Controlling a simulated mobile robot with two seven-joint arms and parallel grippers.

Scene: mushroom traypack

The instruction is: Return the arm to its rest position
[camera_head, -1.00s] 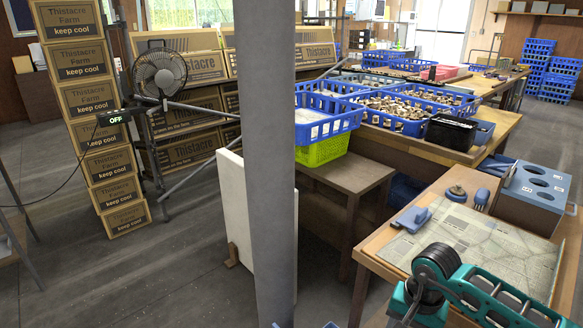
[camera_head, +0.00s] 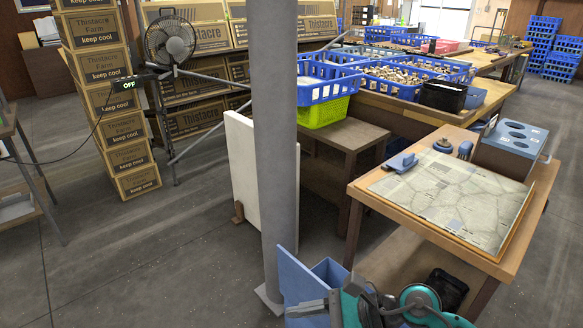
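My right arm, teal and black, shows at the bottom edge, low in front of the workbench. Its end, the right gripper (camera_head: 308,309), points left with a pale finger-like part against a blue panel. Whether it touches the panel, and whether the fingers are apart, I cannot tell. No held object is visible. My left gripper is not in view.
A grey post (camera_head: 277,150) stands close to the arm, with blue bins (camera_head: 296,281) at its foot. The workbench (camera_head: 487,262) carries a map-like sheet (camera_head: 455,200). A dark container (camera_head: 447,290) sits below it. The left floor is mostly open.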

